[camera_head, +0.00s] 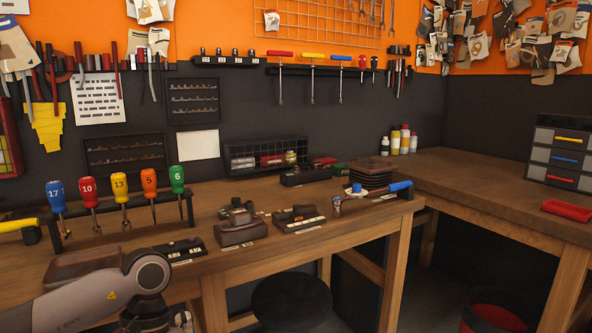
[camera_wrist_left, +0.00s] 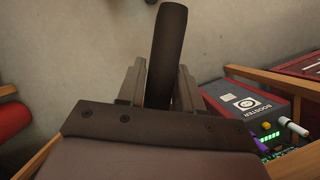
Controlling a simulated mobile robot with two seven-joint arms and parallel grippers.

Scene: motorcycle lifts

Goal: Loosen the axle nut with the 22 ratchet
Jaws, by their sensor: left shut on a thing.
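In the left wrist view my left gripper (camera_wrist_left: 158,88) is shut on a dark, rounded handle (camera_wrist_left: 168,45) that stands up between its fingers. The rest of that tool is hidden, and no size mark shows, so I cannot tell whether it is the 22 ratchet. In the head view only my left arm shows at the lower left; its gripper is out of the picture. Neither the axle nut nor a motorcycle shows. My right gripper is not in view.
A wooden workbench (camera_head: 345,222) holds a rack of numbered coloured drivers (camera_head: 122,212) and a blue-handled tool (camera_head: 372,193). A black stool (camera_head: 290,302) stands in front. A red bin (camera_head: 492,312) is lower right. A red-and-grey booster box (camera_wrist_left: 240,104) is beside my left gripper.

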